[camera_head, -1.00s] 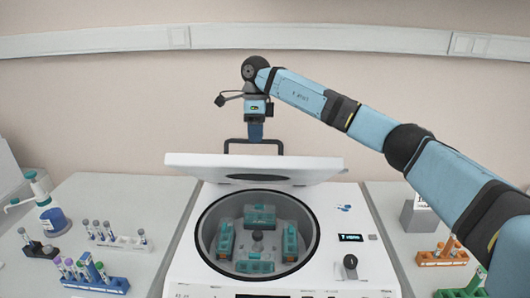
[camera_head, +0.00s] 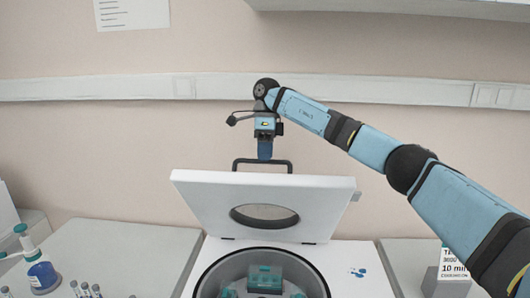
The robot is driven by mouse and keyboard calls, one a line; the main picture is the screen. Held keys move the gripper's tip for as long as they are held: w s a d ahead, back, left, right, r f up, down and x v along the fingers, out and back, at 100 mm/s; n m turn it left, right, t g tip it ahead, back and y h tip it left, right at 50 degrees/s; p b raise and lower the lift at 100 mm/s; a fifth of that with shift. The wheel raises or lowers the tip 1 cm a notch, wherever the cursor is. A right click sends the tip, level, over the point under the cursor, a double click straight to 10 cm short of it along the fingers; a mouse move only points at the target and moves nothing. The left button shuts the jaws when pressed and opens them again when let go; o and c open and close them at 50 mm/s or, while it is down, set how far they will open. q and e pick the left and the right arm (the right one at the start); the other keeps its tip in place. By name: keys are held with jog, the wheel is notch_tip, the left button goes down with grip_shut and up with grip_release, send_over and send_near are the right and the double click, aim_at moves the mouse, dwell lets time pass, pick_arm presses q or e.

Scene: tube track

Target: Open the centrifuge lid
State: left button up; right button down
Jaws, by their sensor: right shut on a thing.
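The white centrifuge lid (camera_head: 212,200) stands tilted up and back at the rear of the white centrifuge (camera_head: 348,255), with a round window (camera_head: 264,215) in it. A dark bar handle (camera_head: 240,164) sits at the lid's top edge. My right gripper (camera_head: 265,158) is shut on this handle from above; the lid's edge partly hides the grip. The open round bowl (camera_head: 215,270) shows below the lid, with teal tube buckets (camera_head: 265,278) inside. The front of the centrifuge is below the picture. My left gripper is not in view.
A wash bottle (camera_head: 42,272) stands at the left, near tops of several tubes (camera_head: 85,290). A grey block with a display card (camera_head: 452,266) stands at the right, below my right arm. The wall is close behind.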

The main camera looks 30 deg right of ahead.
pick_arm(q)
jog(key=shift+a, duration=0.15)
pick_arm(e)
jog(key=shift+d+f, duration=0.2)
jog(key=shift+f, duration=0.55)
jog(key=c, duration=1.5)
grip_release()
jog(key=o, duration=0.4)
jog(key=shift+w+d+f, duration=0.15)
jog(key=shift+w+f, duration=0.05)
jog(key=shift+w, duration=0.15)
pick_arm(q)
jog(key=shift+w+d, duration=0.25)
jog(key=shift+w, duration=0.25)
pick_arm(e)
jog(key=shift+w+v, duration=0.2)
jog(key=shift+v, duration=3.3)
jog(key=shift+w+v, duration=0.2)
jog(key=shift+v, duration=3.3)
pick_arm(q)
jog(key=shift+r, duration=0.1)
pick_arm(e)
jog(key=shift+f, duration=0.15)
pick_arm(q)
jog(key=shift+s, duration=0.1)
pick_arm(e)
jog(key=shift+f, duration=0.1)
